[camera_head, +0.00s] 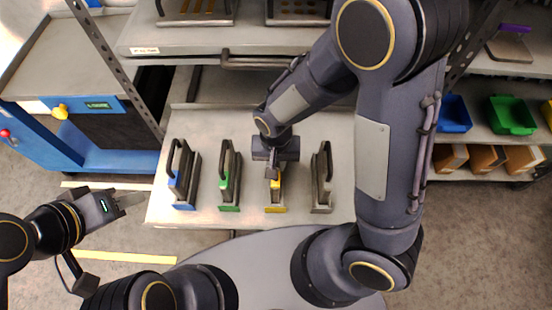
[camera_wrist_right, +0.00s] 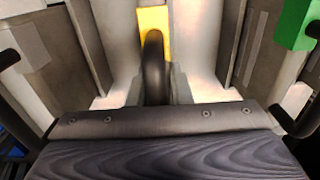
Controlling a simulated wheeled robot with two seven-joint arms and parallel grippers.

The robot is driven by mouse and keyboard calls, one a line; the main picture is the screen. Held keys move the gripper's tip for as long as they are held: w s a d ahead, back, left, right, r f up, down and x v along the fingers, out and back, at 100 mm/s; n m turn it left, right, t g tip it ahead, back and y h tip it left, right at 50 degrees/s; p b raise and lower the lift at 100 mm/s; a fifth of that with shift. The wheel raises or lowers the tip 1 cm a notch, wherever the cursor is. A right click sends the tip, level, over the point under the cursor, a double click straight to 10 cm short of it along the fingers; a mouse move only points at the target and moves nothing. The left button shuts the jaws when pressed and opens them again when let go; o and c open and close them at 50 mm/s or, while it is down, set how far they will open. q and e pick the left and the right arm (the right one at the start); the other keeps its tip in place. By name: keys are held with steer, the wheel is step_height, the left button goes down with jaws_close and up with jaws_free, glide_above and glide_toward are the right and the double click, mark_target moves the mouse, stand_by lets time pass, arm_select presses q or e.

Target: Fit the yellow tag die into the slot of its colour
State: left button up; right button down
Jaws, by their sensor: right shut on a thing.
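The yellow tag die (camera_head: 275,197) is a grey upright plate with a yellow foot and a dark loop handle. It stands in the row on the grey table, between the green die (camera_head: 229,190) and a plain grey die (camera_head: 321,188). My right gripper (camera_head: 273,168) is over it, shut on its handle. I cannot make out a yellow slot.
The blue die (camera_head: 183,190) stands left of the green one. A grey shelf (camera_head: 165,38) with slotted plates is behind the table. A blue cabinet (camera_head: 60,150) with a yellow knob is at left. Shelves with a green bin (camera_head: 512,115) and others are at right.

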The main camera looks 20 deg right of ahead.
steer(key=shift+f, duration=0.15)
steer(key=c, duration=1.3)
jaws_free()
